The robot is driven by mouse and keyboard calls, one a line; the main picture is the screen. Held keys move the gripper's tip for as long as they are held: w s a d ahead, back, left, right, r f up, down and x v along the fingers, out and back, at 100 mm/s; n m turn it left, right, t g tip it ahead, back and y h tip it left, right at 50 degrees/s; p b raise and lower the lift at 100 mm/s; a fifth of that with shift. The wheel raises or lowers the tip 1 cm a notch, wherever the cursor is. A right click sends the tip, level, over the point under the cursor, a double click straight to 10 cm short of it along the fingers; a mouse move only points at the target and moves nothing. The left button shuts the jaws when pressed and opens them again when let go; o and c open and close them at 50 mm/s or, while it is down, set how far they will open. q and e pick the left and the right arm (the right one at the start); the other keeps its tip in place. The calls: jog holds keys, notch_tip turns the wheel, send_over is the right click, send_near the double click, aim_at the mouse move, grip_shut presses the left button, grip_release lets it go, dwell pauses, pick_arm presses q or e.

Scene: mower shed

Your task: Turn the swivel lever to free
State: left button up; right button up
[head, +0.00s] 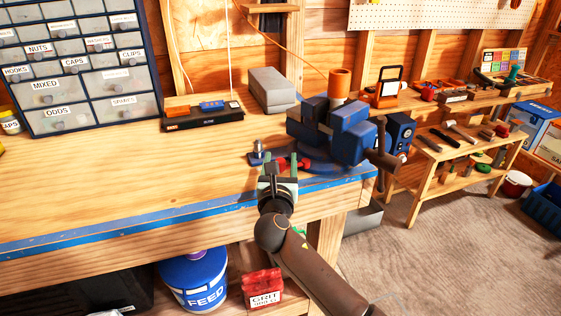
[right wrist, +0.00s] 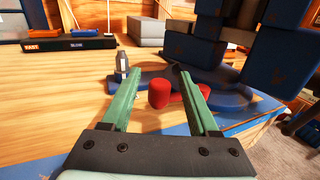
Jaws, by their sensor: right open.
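The blue bench vise (head: 352,130) stands on the workbench near its right end, on a round blue base (right wrist: 232,97). The swivel lever has a red knob (right wrist: 159,95) low at the front of that base; in the head view, red also shows by the base (head: 305,165). My right gripper (head: 280,166) is open in front of the base, with its green fingers reaching towards the vise. In the right wrist view, the red knob appears between the fingers (right wrist: 160,88), nearer the right finger, which partly covers the red part. Contact cannot be told. My left gripper is not in view.
A bolt-like metal post (head: 257,150) stands left of the lever. A grey block (head: 272,90) and a black tray (head: 203,117) lie behind. A drawer cabinet (head: 85,60) stands at back left. The bench top left of the gripper is clear.

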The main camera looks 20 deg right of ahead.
jog(key=shift+c, duration=0.3)
grip_shut()
dwell(1.1)
